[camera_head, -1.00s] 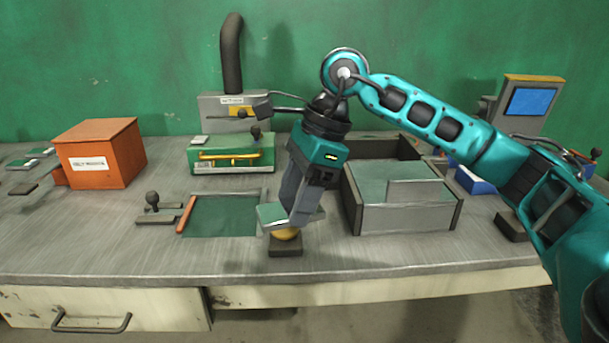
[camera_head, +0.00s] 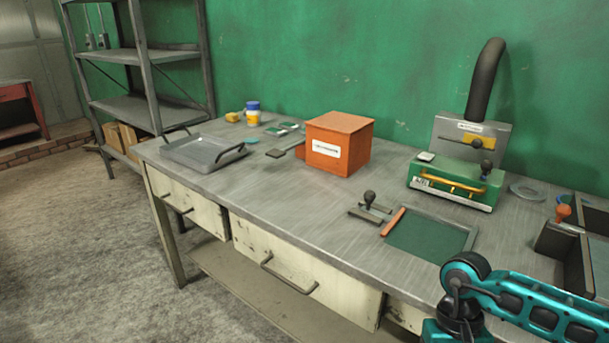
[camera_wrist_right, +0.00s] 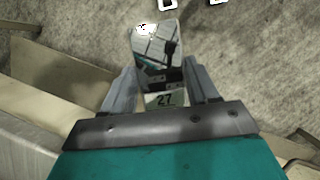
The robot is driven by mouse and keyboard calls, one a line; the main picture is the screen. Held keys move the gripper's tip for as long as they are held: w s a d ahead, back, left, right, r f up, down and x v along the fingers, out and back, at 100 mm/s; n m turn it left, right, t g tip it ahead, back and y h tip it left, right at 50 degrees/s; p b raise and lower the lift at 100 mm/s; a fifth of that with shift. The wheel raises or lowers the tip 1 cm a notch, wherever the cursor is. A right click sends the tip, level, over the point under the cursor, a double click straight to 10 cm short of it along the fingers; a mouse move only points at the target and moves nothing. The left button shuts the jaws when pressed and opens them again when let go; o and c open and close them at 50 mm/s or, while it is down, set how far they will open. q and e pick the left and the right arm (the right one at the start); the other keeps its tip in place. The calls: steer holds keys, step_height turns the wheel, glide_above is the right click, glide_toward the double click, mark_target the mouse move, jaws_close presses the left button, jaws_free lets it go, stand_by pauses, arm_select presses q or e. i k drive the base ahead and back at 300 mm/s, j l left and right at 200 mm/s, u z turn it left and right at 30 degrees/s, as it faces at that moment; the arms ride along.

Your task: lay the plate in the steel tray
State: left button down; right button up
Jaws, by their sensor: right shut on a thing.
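The steel tray (camera_head: 205,153), grey and shallow with dark handles, stands at the left end of the bench in the head view. It looks empty. In the right wrist view my right gripper (camera_wrist_right: 162,78) is shut on the plate (camera_wrist_right: 155,50), a small shiny rectangular piece with a "27" label at its lower end. The plate's far part sticks out beyond the fingers, and the floor shows behind it. In the head view only part of my right arm shows, at the lower right. Its gripper is outside that view, far from the tray. My left gripper is not in view.
An orange box (camera_head: 338,145) stands on the bench between the tray and the green machine (camera_head: 455,185). A green pad (camera_head: 428,238) and a dark knobbed tool (camera_head: 370,206) lie in front. Shelving (camera_head: 140,70) stands behind left.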

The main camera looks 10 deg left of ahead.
mark_target(203, 154)
steer(key=i+j+u, duration=0.1)
steer(key=i+j, duration=0.15)
steer(key=j, duration=0.25)
steer(key=i+j+u, duration=0.15)
steer(key=i+j, duration=0.15)
steer(key=j, duration=0.2)
steer(key=i+j+u, duration=0.1)
steer(key=i+j, duration=0.2)
steer(key=j, duration=0.15)
steer(key=i+j+u, duration=0.1)
steer(key=i+j, duration=0.2)
steer(key=j, duration=0.15)
